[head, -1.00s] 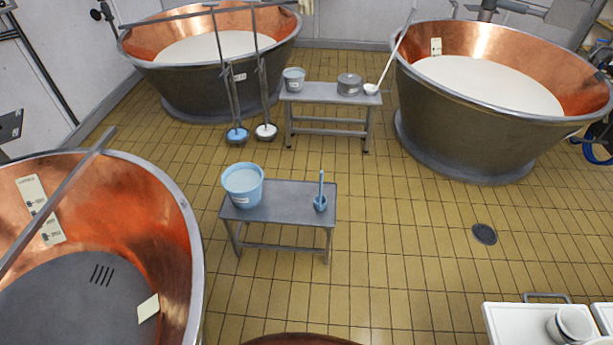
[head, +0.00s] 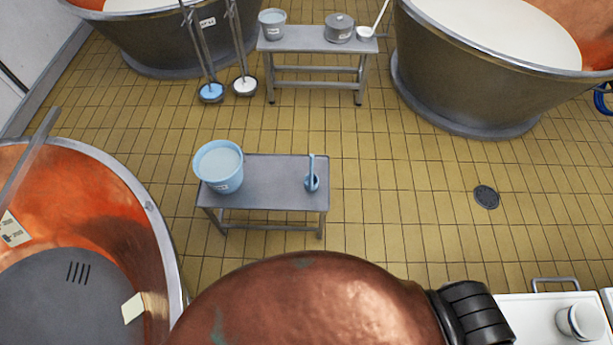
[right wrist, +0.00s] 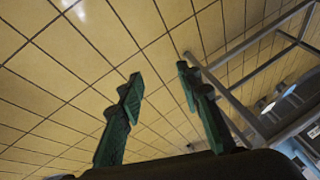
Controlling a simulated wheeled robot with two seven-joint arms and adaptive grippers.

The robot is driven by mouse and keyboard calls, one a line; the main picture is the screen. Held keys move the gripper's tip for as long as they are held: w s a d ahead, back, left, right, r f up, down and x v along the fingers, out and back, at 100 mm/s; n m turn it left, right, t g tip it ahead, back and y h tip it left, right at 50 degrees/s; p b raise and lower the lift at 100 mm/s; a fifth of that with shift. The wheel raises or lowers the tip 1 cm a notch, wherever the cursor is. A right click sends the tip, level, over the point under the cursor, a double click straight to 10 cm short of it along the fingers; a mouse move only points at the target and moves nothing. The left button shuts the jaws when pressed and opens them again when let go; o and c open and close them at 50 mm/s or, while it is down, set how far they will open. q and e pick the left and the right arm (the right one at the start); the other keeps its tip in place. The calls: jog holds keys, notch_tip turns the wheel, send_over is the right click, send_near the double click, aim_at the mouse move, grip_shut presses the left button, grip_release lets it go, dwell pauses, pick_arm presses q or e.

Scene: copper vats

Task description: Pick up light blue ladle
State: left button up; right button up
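A small light blue ladle (head: 311,176) stands on the right part of the near grey bench (head: 265,185), its handle pointing up. Two long-handled ladles hang by the far left vat; one has a blue bowl (head: 211,92), the other a white bowl (head: 245,86). My right gripper (right wrist: 158,74) shows in the right wrist view, its two dark green fingers apart with nothing between them. It is over the tiled floor, with metal bench legs (right wrist: 225,95) to its right. The small ladle is not clearly seen in that view. My left gripper is not in view.
A light blue bucket (head: 219,168) stands on the near bench, left of the ladle. A far bench (head: 300,38) holds a bucket, a pot and a white ladle. Copper vats stand at left (head: 110,190) and far right (head: 480,85).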

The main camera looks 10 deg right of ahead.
jog(key=w+a+r+m+t+b, duration=0.2)
jog(key=w+r+m+t, duration=0.15)
jog(key=w, duration=0.75)
jog(key=m+t+h+b, duration=0.3)
jog(key=m+t+b, duration=0.6)
jog(key=m, duration=1.8)
send_near(312, 163)
jog(key=w, duration=0.3)
jog(key=shift+m, duration=0.25)
jog(key=w, duration=0.4)
jog(key=w+d+b, duration=0.1)
jog(key=w, duration=0.2)
jog(key=shift+w+d+r, duration=0.1)
jog(key=shift+w+r, duration=0.05)
jog(key=shift+w, duration=0.25)
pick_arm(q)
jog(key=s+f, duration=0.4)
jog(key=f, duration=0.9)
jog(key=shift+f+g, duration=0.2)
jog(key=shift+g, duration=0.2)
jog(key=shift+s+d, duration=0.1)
pick_arm(e)
grip_shut()
